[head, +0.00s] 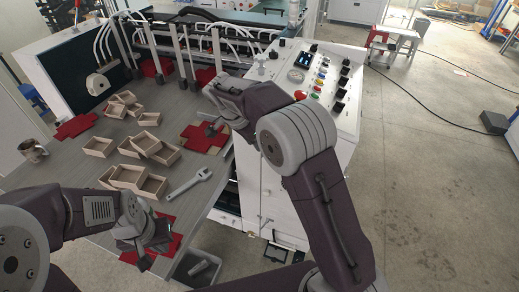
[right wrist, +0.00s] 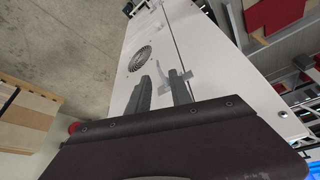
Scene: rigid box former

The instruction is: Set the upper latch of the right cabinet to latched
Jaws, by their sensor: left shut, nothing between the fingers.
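In the right wrist view a white cabinet panel (right wrist: 200,55) with a round dark vent fills the middle. In the head view the white cabinet (head: 283,195) is partly behind my right arm. My left gripper (head: 140,238) is shut and empty over the table's near edge.
The grey table (head: 105,170) holds several open wooden boxes (head: 152,147), red cut-out sheets (head: 205,138), a wrench (head: 190,183) and a metal mug (head: 33,150). A sloped control panel (head: 318,80) tops the cabinet. Open floor lies to the right.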

